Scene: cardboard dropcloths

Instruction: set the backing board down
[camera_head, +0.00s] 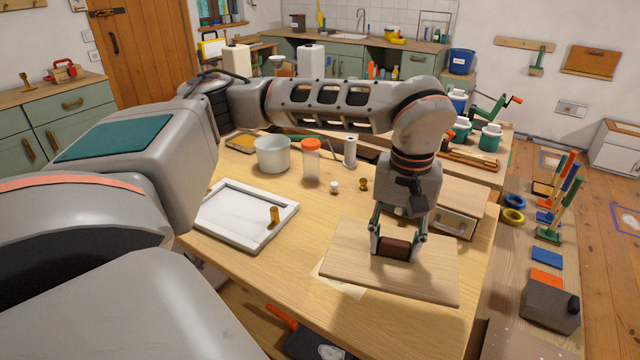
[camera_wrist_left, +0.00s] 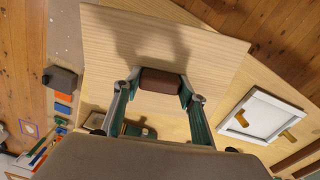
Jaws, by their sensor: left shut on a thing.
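The backing board (camera_head: 345,256) is a flat, pale wooden board with a dark brown block (camera_head: 396,249) on its upper face. My left gripper (camera_head: 398,243) points down and is shut on this block. In the left wrist view the block (camera_wrist_left: 162,81) sits between the two fingertips, and the board (camera_wrist_left: 120,42) spreads out beyond them. The board looks roughly level, near the front right of the wooden table (camera_head: 300,285). I cannot tell whether its underside touches the table. My right gripper is not in view.
A pale paper sheet (camera_head: 338,284) shows partly under the board. A white frame (camera_head: 215,222) with a wooden peg (camera_head: 273,217) lies to the left. A small drawer box (camera_head: 455,222) stands close behind the board. A white pot (camera_head: 272,155) and an orange-lidded jar (camera_head: 311,162) stand farther back.

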